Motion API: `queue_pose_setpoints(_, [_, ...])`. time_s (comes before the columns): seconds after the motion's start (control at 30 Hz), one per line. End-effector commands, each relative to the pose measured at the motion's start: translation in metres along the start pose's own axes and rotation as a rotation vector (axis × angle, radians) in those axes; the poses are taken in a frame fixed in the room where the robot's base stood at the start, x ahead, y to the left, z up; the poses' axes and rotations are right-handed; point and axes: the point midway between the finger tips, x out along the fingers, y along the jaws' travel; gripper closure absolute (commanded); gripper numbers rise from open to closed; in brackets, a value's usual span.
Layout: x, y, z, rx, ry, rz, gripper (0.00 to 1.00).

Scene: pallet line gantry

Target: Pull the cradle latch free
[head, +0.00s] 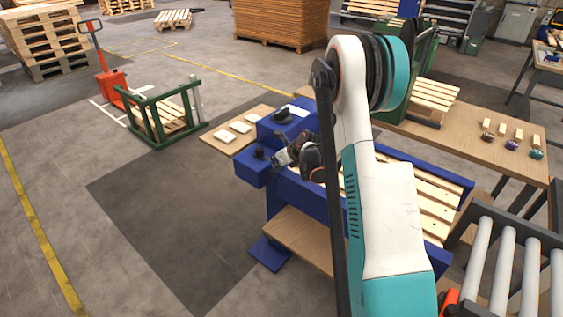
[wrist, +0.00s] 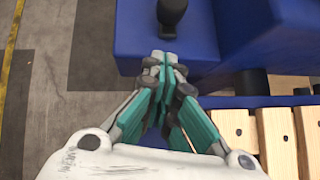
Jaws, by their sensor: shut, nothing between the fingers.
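The blue cradle (head: 333,205) holds a slatted wooden pallet (head: 405,200). A black knob (head: 259,153) stands on the blue block at its left end, apparently the latch. The wrist view shows the knob (wrist: 172,12) just beyond my fingertips, cut off by the top edge. My gripper (head: 277,160) is shut and empty, its fingertips close to the knob, and it also shows in the wrist view (wrist: 164,60). I cannot tell whether the fingertips touch the knob. A second black handle (head: 290,112) sits on the blue block farther back. My arm hides part of the cradle.
A small wooden shelf (head: 214,143) with pale blocks adjoins the cradle. A workbench (head: 470,137) stands behind at right, and a roller conveyor (head: 515,265) is at lower right. A green frame (head: 152,118) and red pallet jack (head: 115,88) stand left. The floor at front left is clear.

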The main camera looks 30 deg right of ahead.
Motion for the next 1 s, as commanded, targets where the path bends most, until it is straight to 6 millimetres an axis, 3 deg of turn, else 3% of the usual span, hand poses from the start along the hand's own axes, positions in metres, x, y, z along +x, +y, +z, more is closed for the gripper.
queue_pose_setpoints(0.07, [0.017, 0.001, -0.002, -0.001, 0.0, 0.0, 1.0])
queue_pose_setpoints(0.3, [0.036, 0.0, 0.022, 0.0, 0.0, 0.001, 1.0])
queue_pose_setpoints(0.83, [0.042, 0.001, 0.03, 0.0, 0.0, 0.0, 1.0])
queue_pose_setpoints(1.0, [0.058, 0.004, 0.044, -0.002, 0.0, 0.001, 1.0])
